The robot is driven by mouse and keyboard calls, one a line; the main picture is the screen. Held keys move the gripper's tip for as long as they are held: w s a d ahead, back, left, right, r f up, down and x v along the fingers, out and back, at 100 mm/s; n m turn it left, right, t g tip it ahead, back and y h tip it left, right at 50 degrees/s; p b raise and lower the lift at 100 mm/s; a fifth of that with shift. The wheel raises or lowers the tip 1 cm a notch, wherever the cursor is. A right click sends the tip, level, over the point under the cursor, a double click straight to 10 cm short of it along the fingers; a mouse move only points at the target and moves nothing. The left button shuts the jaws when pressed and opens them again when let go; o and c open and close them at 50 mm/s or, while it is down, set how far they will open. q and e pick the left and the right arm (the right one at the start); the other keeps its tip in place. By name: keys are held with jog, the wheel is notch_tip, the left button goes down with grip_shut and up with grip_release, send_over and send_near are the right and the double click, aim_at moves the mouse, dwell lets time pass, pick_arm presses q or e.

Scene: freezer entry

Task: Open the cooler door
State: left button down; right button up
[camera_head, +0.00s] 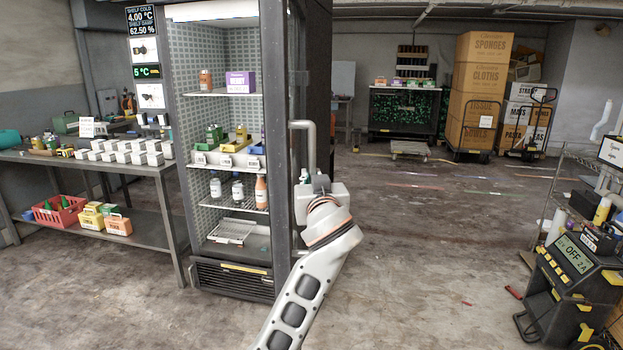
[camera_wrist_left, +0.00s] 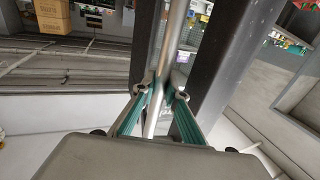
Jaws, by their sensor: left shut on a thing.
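The cooler (camera_head: 222,130) is a tall cabinet left of centre in the head view, with bottles and boxes on its shelves. A dark upright door frame (camera_head: 274,150) runs down its right front edge. A pale metal bar handle (camera_head: 311,140) stands out from this frame. My left gripper (camera_head: 313,180) is at the lower part of the handle. In the left wrist view the teal-padded fingers of the gripper (camera_wrist_left: 160,92) are shut on the handle bar (camera_wrist_left: 171,45). I cannot tell whether the door stands ajar. My right gripper is not in view.
A metal workbench (camera_head: 150,168) with white boxes and a red crate (camera_head: 58,212) stands left of the cooler. Floor to the right is largely open. Stacked cartons (camera_head: 478,90) stand at the back. A black device (camera_head: 575,275) is at the right edge.

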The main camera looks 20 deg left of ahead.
aim_at(312, 137)
pick_arm(q)
jog(key=c, duration=2)
grip_release()
jog(key=shift+r, duration=0.1)
notch_tip(312, 137, up, 10)
jog(key=shift+f, duration=0.1)
